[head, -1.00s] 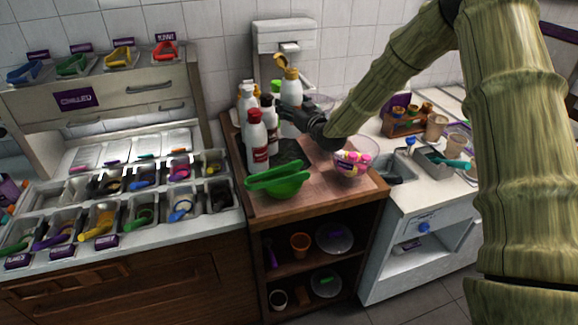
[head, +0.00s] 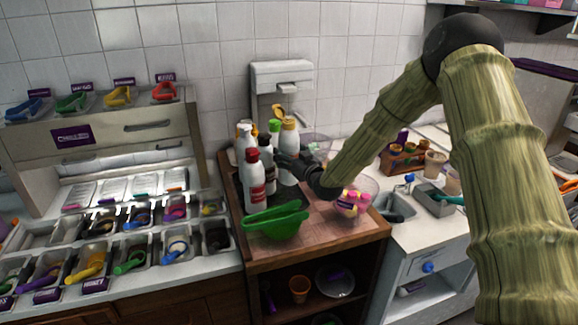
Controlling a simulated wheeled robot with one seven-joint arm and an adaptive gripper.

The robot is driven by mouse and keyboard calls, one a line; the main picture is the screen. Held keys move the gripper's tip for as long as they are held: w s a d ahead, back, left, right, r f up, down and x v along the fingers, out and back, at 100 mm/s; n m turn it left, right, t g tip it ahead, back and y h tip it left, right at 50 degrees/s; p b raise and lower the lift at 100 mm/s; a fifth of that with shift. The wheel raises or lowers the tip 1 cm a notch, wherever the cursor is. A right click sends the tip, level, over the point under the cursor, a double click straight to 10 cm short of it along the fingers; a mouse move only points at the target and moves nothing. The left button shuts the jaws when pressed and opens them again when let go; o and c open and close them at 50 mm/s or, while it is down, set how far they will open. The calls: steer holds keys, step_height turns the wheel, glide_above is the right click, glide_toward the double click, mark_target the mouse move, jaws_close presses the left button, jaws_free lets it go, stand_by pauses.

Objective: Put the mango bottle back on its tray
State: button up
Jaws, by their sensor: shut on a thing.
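A white bottle with a tan-yellow cap (head: 289,138), which looks like the mango bottle, stands upright at the back right of a bottle group. My gripper (head: 287,161) is shut on it from the right; the fingers are small and partly hidden. A dark tray (head: 287,194) shows below and in front of the bottles. The held bottle's base is hidden, so I cannot tell whether it touches the tray. Close to its left are a red-capped bottle (head: 255,182), a black-capped bottle (head: 267,167) and a green cap (head: 275,126).
A green bowl (head: 275,222) sits at the front of the wooden cart (head: 305,237). A clear bowl with pink and yellow contents (head: 352,203) stands right of my gripper. A grey dispenser (head: 283,75) rises behind the bottles. Topping bins (head: 130,243) fill the left counter.

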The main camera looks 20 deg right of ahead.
mark_target(289, 177)
steer(key=shift+w+f+p, duration=0.1)
steer(key=shift+f+p, duration=0.5)
steer(key=shift+f, duration=1.4)
steer(key=shift+f, duration=0.1)
steer(key=shift+f+p, duration=0.55)
steer(key=shift+f, duration=1.2)
steer(key=shift+f+b, duration=0.65)
steer(key=o, duration=1)
steer(key=shift+s+f, duration=0.15)
steer(key=shift+s, duration=0.15)
